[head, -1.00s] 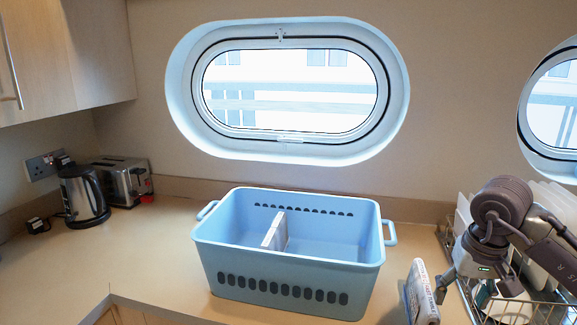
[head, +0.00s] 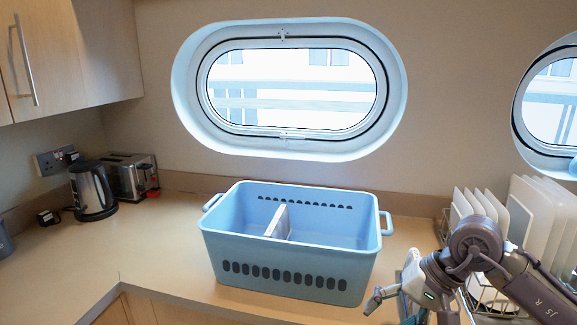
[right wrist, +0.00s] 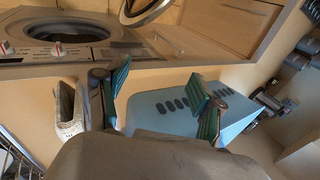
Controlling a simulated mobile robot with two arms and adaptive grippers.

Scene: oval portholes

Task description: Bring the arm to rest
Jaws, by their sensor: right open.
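My right arm comes in from the right in the head view. Its gripper (head: 394,304) is low beside the right end of the blue basket, apart from it, with nothing in its jaws. In the right wrist view the two green-padded fingers (right wrist: 160,98) are spread wide and empty. A printed, newspaper-like item (head: 411,280) stands right of the basket, partly hidden behind my right arm. It also shows left of the fingers in the right wrist view (right wrist: 68,112). My left gripper is not in view.
The blue basket (head: 285,275) stands on the counter with a pale upright panel (head: 278,222) inside. A dish rack with white plates (head: 535,215) is at the right, behind my arm. A kettle (head: 92,190) and toaster (head: 130,176) stand at the left. The counter left of the basket is clear.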

